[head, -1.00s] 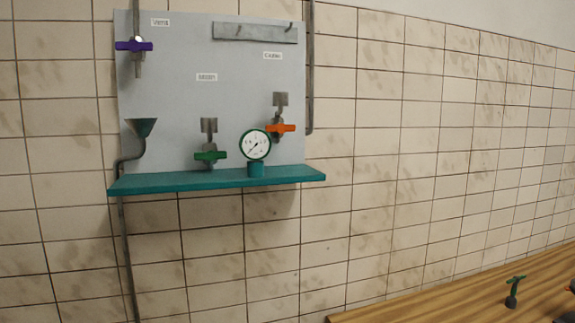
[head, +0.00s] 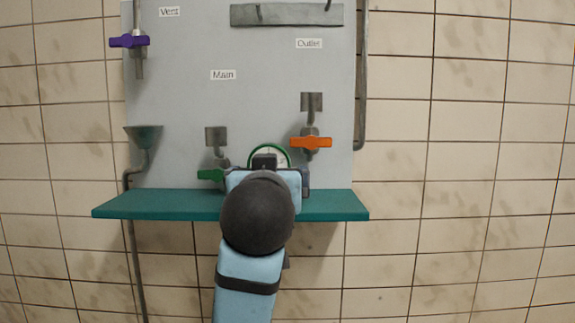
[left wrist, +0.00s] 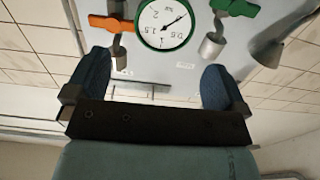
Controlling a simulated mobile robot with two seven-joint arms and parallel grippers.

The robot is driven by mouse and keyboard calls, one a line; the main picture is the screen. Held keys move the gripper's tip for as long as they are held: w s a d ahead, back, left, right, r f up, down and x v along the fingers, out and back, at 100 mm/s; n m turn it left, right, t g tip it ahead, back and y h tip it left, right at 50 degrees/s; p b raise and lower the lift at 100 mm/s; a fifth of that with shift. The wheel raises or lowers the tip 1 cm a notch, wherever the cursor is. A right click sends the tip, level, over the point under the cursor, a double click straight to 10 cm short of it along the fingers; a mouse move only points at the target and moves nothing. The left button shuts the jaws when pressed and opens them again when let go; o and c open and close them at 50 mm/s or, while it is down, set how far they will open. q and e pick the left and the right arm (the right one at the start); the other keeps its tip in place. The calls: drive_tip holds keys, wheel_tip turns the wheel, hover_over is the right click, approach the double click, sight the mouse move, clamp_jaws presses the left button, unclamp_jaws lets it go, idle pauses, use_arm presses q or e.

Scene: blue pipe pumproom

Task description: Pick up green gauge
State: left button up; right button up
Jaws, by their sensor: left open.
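The green gauge has a white dial and a green rim. In the head view only the upper part of its rim (head: 284,153) shows above my left gripper (head: 265,177), which hides the rest. In the left wrist view the gauge (left wrist: 166,22) appears upside down, its dial facing the camera. There my left gripper (left wrist: 156,78) has its two blue fingers wide apart and nothing between them. The gauge shows beyond the fingertips, roughly centred between them, with no contact visible. My right gripper is in neither view.
A teal shelf (head: 125,205) runs along the grey panel (head: 180,100). A green-handled valve (head: 210,174) is close left of the gauge, an orange-handled valve (head: 311,142) close right. A funnel (head: 143,136) and a purple-handled valve (head: 129,41) are further left.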

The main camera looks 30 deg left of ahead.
sight(283, 159)
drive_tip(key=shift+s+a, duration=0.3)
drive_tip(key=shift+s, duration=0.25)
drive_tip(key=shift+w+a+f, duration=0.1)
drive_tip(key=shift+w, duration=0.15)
use_arm(q)
drive_tip(key=x, duration=0.7)
drive_tip(key=shift+w+a+f, duration=0.15)
drive_tip(key=shift+w+a, duration=0.05)
drive_tip(key=shift+a, duration=0.15)
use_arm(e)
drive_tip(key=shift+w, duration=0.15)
use_arm(q)
drive_tip(key=b+x, duration=0.1)
drive_tip(key=x, duration=0.3)
drive_tip(key=shift+a+f+b, duration=0.15)
drive_tip(key=shift+b, duration=0.2)
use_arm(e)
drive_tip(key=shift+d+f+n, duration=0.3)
use_arm(q)
drive_tip(key=shift+w+a, duration=0.2)
drive_tip(key=shift+w, duration=0.25)
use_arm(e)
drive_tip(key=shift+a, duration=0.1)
use_arm(q)
drive_tip(key=shift+s, duration=0.15)
drive_tip(key=c, duration=0.8)
